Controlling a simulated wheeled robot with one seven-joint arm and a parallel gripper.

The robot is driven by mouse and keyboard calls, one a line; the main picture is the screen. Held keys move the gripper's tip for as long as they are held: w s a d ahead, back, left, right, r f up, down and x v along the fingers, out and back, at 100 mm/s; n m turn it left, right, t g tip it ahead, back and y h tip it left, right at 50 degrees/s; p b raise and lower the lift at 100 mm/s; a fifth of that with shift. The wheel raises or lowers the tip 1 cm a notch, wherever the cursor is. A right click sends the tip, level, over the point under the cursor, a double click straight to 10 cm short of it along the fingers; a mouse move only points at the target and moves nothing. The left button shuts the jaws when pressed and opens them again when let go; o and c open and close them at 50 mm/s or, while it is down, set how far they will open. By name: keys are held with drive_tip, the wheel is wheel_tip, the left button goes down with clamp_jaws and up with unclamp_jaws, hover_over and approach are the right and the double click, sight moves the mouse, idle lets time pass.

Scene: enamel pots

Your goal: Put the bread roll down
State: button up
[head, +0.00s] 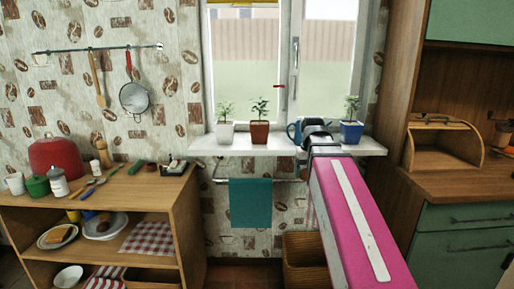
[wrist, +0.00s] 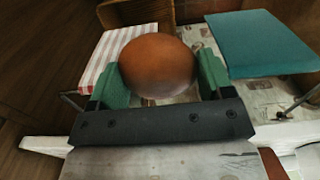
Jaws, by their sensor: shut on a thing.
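The bread roll (wrist: 158,66) is a round brown ball in the wrist view. My gripper (wrist: 158,82) is shut on it, with a green finger pad against each side. The roll appears held in the air, with the wall and hanging cloths behind it. In the head view my pink arm reaches to the windowsill (head: 250,149), and my dark wrist is at the sill between the blue mug and the blue plant pot. The roll and the fingertips are hidden there.
On the sill stand a blue mug (head: 292,131), a white pot (head: 225,132), a red pot (head: 259,132) and a blue pot (head: 351,132). Below hang a teal towel (head: 250,203) and a striped cloth (wrist: 118,58). A wooden breadbox (head: 445,146) stands right; a cluttered shelf (head: 140,190) stands left.

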drive_tip(key=w+f, duration=0.3)
drive_tip(key=f, duration=0.5)
drive_tip(key=shift+w, duration=0.4)
